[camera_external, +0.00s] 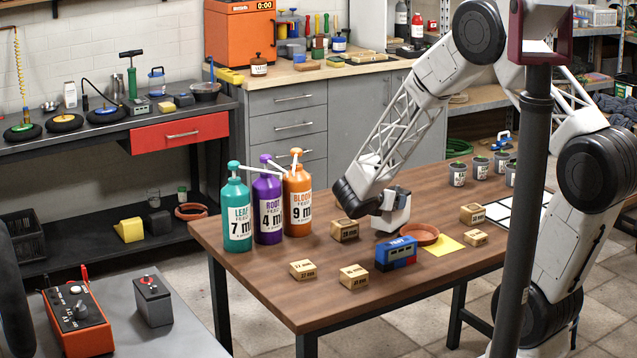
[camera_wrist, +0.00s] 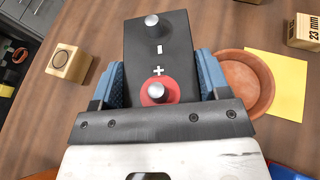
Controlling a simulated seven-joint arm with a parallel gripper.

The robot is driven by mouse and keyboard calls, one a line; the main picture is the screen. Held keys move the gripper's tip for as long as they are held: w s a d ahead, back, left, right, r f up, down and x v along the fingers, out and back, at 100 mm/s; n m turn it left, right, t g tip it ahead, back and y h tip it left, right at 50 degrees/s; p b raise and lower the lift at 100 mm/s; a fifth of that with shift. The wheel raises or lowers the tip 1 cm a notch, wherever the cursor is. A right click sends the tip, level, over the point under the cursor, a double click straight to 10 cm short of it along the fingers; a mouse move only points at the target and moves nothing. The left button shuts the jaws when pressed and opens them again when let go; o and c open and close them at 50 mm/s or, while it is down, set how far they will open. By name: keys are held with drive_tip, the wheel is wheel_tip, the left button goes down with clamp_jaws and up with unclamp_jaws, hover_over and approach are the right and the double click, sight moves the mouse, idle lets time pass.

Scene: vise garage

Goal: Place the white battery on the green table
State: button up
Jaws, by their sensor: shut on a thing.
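My gripper (camera_wrist: 161,66) has its blue fingers on both sides of a battery (camera_wrist: 158,38) with a dark top, marked minus and plus, the plus terminal ringed red. In the external view my gripper (camera_external: 396,203) is low over the brown wooden table (camera_external: 320,308); the battery's sides are hard to tell from my pale hand, and I cannot tell whether it touches the table. Another battery, dark grey (camera_external: 152,301), stands on a grey table (camera_external: 185,335) at lower left. I see no clearly green table.
Near my gripper are several wooden blocks (camera_external: 345,229), a terracotta saucer (camera_external: 420,235), a yellow sheet (camera_external: 443,245) and a blue box (camera_external: 396,253). Three pump bottles (camera_external: 268,208) stand at left. An orange device (camera_external: 77,322) is on the grey table.

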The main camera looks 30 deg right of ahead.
drive_tip(key=shift+f, duration=0.7)
drive_tip(key=shift+f, duration=0.1)
drive_tip(key=o, duration=1.6)
drive_tip(key=shift+v, duration=6)
drive_tip(key=shift+r, duration=0.2)
